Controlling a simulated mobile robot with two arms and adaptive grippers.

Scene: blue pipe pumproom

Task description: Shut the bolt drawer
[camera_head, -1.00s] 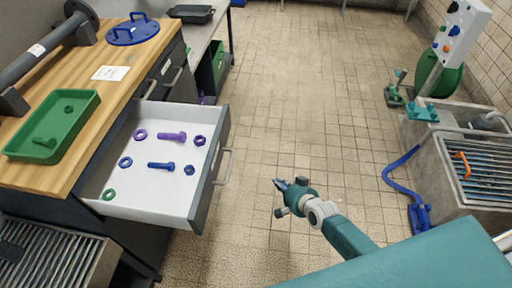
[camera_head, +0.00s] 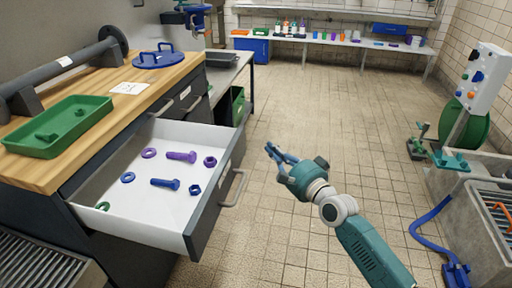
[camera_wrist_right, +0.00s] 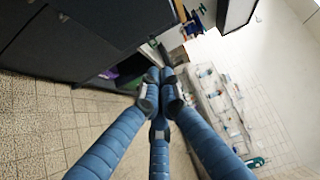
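The bolt drawer (camera_head: 130,206) is pulled well out of the wooden-topped workbench in the head view. Its white tray holds purple and blue bolts and several nuts. Its dark front carries a grey bar handle (camera_head: 236,187) facing right. My right gripper (camera_head: 270,150) is in the air to the right of the drawer front, above and beyond the handle in the picture, apart from it. Its blue fingers meet nearly tip to tip, also in the right wrist view (camera_wrist_right: 160,76), with nothing between them. My left gripper is not in view.
On the bench top are a green tray (camera_head: 60,128) and a blue lidded disc (camera_head: 158,60). A trough (camera_head: 490,210) with a blue hose (camera_head: 430,220) stands at the right. A long shelf (camera_head: 330,41) spans the back. The tiled floor between is clear.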

